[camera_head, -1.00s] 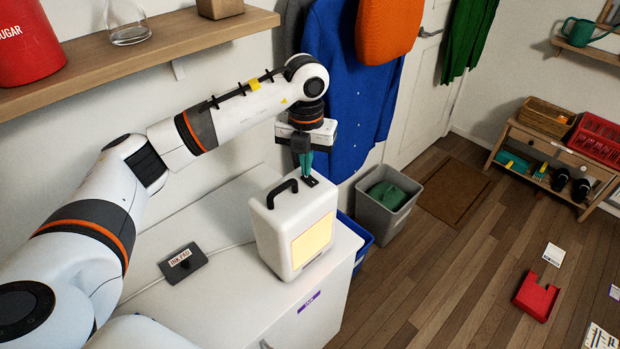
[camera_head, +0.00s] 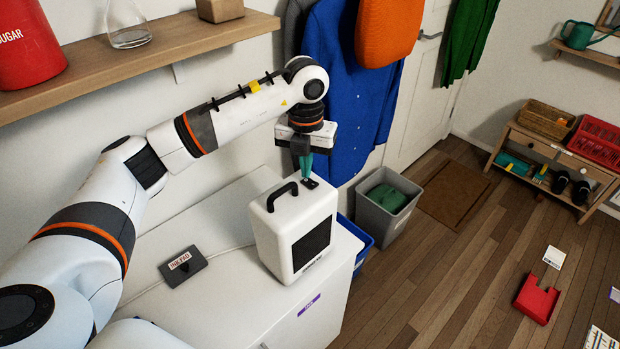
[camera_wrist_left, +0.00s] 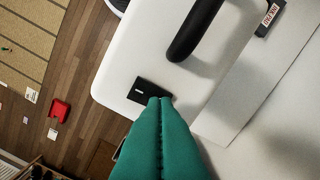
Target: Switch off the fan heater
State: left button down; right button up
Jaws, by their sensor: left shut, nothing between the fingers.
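The white fan heater (camera_head: 272,236) stands upright on the white cabinet, with a black handle on top and a dark front grille (camera_head: 311,244). My left gripper (camera_head: 307,177) points down at the black switch plate on the heater's top. In the left wrist view its teal fingers (camera_wrist_left: 159,100) are shut with nothing between them, and their tips are at the edge of the black switch plate (camera_wrist_left: 143,92). I cannot tell whether they press on it. The handle (camera_wrist_left: 195,32) is beside the fingers. My right gripper is not in view.
The cabinet top (camera_head: 215,306) is clear around a dark box labelled ink pad (camera_head: 184,266). A wooden shelf (camera_head: 150,58) runs along the wall above. A grey bin (camera_head: 388,212) and a blue bin (camera_head: 362,240) stand beyond the cabinet.

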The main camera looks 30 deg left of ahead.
aim_at(306, 180)
pick_arm(q)
notch_tip(306, 180, up, 6)
jog(key=p, duration=0.3)
jog(key=shift+f, duration=0.1)
dwell(0.6)
